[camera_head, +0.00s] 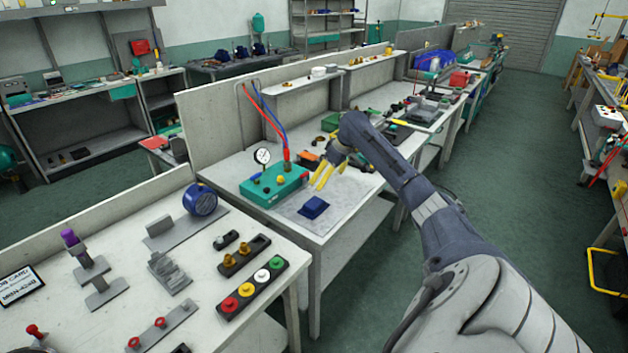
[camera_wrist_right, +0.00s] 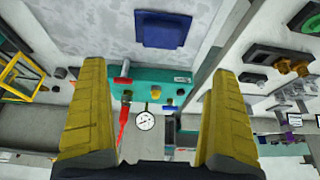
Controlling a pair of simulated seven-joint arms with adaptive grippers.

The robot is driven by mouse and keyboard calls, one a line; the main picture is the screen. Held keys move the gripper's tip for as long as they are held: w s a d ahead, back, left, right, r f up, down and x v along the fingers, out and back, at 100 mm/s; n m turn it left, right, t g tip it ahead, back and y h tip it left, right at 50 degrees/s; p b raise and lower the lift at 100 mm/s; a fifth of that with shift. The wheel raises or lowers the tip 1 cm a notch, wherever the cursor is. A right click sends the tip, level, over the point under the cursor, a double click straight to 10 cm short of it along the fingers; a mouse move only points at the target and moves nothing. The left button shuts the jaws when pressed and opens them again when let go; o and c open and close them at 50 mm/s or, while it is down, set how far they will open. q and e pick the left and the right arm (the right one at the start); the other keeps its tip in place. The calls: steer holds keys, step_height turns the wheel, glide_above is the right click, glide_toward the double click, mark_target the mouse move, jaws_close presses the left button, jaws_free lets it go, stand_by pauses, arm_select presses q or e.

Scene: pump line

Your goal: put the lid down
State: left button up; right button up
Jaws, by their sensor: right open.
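A dark blue, flat, square piece that looks like the lid (camera_head: 313,208) lies on a light grey mat (camera_head: 345,190) on the middle bench. It also shows in the right wrist view (camera_wrist_right: 162,29), beyond the fingertips and touched by neither. My right gripper (camera_head: 323,172) has yellow fingers spread apart above the bench, near the lid. In the wrist view the gap between the fingers (camera_wrist_right: 160,68) is empty. My left gripper is in neither view.
A teal pump box (camera_head: 274,186) with a pressure gauge (camera_head: 262,156) and red and blue hoses stands left of the lid. The mat around the lid is mostly clear.

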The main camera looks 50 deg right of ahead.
mark_target(314, 202)
steer(key=x, duration=1.5)
steer(key=shift+s+f, duration=0.1)
steer(key=shift+f, duration=0.15)
steer(key=shift+c, duration=0.5)
steer(key=c, duration=1.3)
